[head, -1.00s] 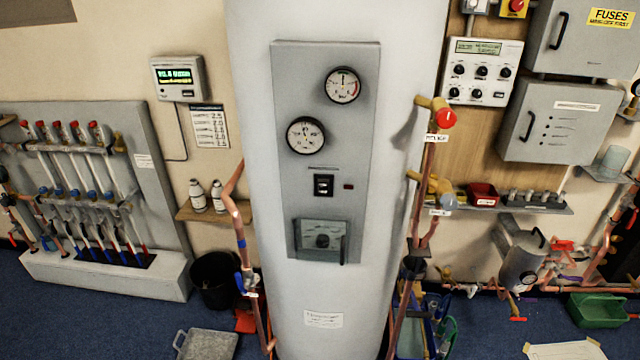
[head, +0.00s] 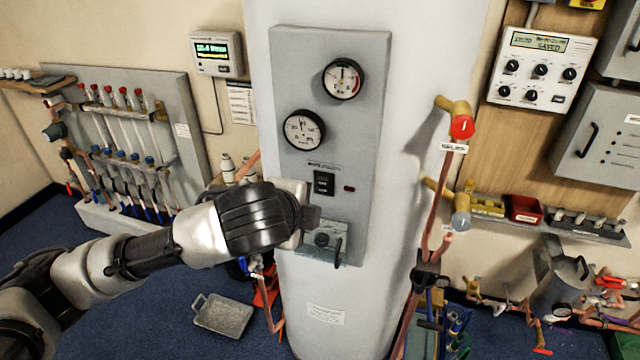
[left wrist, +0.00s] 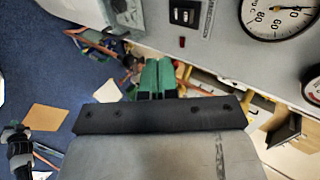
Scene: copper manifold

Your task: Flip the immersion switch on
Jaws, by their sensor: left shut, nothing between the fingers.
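The immersion switch (head: 323,183) is a small black rocker on the grey panel (head: 365,100) of the white cylinder, below two round gauges. A small red lamp (head: 349,189) sits to its right. I cannot tell the rocker's position. My left gripper (head: 314,214) is in front of the panel, just below and left of the switch, apart from it as far as I can see. In the left wrist view the switch (left wrist: 185,12) is at the top, beyond the shut, empty green-padded fingers (left wrist: 158,78). My right gripper is not in view.
Below the switch is a clear-covered box (head: 325,240) with a handle, partly hidden by my left gripper. Copper pipes with a red-knobbed valve (head: 461,127) stand right of the cylinder. A shelf with bottles (head: 227,167) is behind my left arm. A grey tray (head: 222,315) lies on the floor.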

